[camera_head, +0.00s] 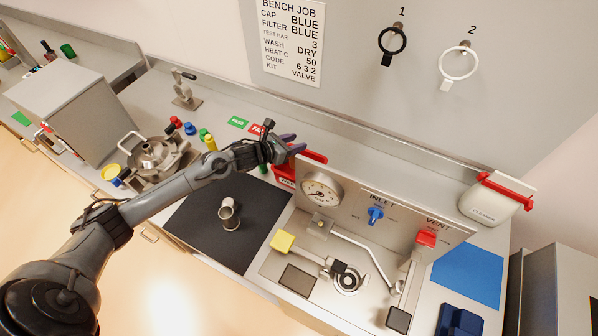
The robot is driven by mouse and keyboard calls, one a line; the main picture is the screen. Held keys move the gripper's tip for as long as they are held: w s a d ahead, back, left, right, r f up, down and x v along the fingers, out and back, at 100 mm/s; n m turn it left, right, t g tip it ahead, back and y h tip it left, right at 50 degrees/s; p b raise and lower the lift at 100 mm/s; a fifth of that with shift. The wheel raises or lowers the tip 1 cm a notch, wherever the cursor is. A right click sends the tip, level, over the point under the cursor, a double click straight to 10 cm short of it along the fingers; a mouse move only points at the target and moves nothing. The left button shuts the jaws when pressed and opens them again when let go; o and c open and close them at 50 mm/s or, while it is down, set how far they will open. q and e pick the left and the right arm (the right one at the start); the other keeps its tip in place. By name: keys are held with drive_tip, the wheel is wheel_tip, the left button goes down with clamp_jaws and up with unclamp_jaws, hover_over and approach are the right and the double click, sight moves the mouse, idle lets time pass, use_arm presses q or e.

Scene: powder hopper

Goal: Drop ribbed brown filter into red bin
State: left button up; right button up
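The red bin (283,172) stands behind the black mat, left of the gauge panel; my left gripper partly covers it. My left gripper (293,144) is over the bin's back left part. Its two dark fingers look spread apart, and I see nothing between them. I cannot make out a ribbed brown filter anywhere; the inside of the bin is mostly hidden. Two small metallic, cup-like pieces (229,213) are on the black mat (258,228). My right gripper is out of view.
The gauge panel (345,205) with its valve fixture stands close to the right of the bin. A metal housing (152,157) and several small coloured bottles and caps (209,142) are to the left. A blue mat (468,270) lies at right.

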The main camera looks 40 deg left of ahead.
use_arm(q)
drive_tip(key=o, duration=0.3)
drive_tip(key=shift+s+a+r, duration=0.15)
drive_tip(key=shift+s, duration=0.35)
drive_tip(key=v, duration=0.9)
drive_tip(key=shift+s+r, duration=0.3)
